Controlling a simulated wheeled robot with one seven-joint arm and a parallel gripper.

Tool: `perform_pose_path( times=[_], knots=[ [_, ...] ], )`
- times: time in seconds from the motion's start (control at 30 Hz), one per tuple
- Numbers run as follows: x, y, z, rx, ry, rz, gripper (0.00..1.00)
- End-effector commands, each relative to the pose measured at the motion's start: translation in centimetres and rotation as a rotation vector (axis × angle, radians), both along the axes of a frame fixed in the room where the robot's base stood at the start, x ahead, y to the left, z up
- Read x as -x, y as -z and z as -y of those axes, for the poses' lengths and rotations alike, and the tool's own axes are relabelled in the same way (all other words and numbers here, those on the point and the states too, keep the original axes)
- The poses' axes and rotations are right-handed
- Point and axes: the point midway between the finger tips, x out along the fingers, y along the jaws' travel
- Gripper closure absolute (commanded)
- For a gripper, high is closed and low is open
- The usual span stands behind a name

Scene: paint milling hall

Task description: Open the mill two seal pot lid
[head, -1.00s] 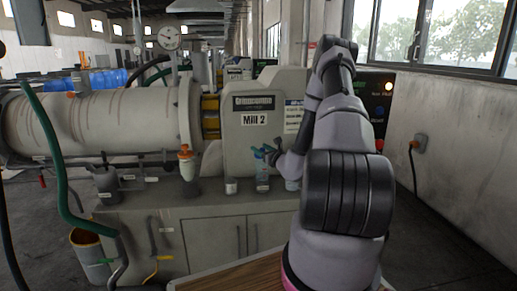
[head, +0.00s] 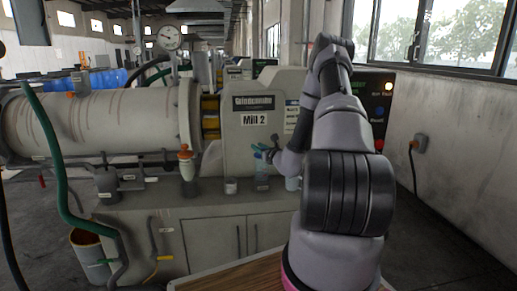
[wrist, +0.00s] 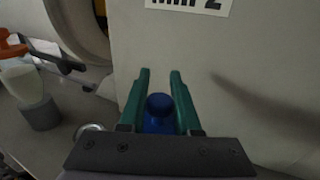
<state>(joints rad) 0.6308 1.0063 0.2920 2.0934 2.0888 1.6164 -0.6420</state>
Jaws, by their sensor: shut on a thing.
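The mill labelled Mill 2 (head: 245,140) fills the middle of the head view. My gripper (head: 264,151) is in front of its lower face, above the grey ledge. In the wrist view my gripper's green fingers (wrist: 160,98) are shut on a blue knob (wrist: 159,106), which I take for the seal pot lid's. The gripper bar hides what is below the knob. In the head view a small grey pot or holder (head: 262,184) stands on the ledge under the gripper. I cannot tell whether the lid is clear of it.
A small cup (head: 231,186) and a pale blue container (head: 292,184) stand close by on the ledge. A green hose (head: 50,150) hangs at far left.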

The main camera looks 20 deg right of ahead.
Motion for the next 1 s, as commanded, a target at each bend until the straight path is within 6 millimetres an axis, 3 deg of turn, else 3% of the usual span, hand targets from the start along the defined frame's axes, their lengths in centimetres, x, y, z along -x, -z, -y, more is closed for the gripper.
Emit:
perform_pose_path(
  times=[0.63,1.0],
  knots=[
    [-1.4,-0.4,0.4,-0.105,0.001,-0.376,1.00],
    [-1.7,-0.3,0.5,-0.132,0.001,-0.467,1.00]
  ],
)
